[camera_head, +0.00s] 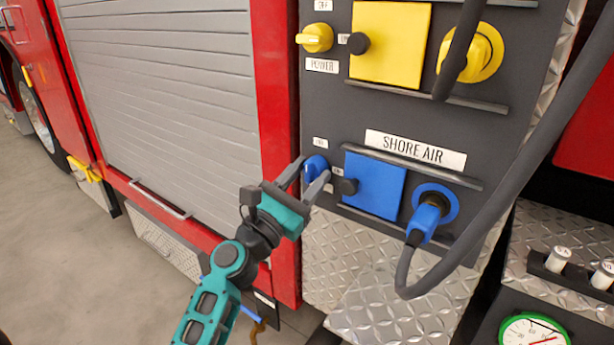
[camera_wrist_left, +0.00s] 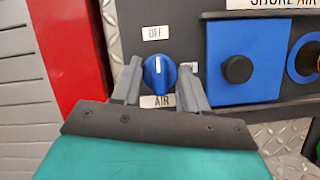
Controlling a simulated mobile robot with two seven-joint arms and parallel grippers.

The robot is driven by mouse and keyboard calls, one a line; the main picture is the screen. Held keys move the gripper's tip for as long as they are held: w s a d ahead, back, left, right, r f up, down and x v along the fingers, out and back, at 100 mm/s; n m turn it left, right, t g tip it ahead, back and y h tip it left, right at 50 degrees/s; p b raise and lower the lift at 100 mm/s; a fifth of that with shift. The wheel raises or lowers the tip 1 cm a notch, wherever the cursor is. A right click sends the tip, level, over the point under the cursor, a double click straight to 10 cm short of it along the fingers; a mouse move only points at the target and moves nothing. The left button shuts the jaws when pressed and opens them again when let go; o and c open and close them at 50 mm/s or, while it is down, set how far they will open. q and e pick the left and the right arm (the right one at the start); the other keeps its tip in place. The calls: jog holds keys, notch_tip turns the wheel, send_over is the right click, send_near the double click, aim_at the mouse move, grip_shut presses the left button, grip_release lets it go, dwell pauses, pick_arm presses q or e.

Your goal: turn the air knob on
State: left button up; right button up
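The blue air knob (camera_head: 316,166) is on the dark panel, left of a blue cover plate under the SHORE AIR label. In the left wrist view the knob (camera_wrist_left: 159,74) has its white mark pointing up toward the OFF label (camera_wrist_left: 155,33), with the AIR label (camera_wrist_left: 162,101) below it. My left gripper (camera_head: 308,172) is at the knob with its fingers apart, one on each side. In the left wrist view the left gripper (camera_wrist_left: 160,82) straddles the knob, with small gaps visible beside it. The ON label is partly hidden by the right finger. My right gripper is not in view.
A blue cover (camera_head: 373,186) with a black knob (camera_head: 347,187) is close to the right finger. A blue plug (camera_head: 427,217) with a thick black cable is farther right. The yellow power knob (camera_head: 316,38) is above. A red post and grey shutter (camera_head: 170,90) stand left.

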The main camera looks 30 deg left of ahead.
pick_arm(q)
jog(key=c, duration=0.6)
jog(key=shift+o, duration=0.2)
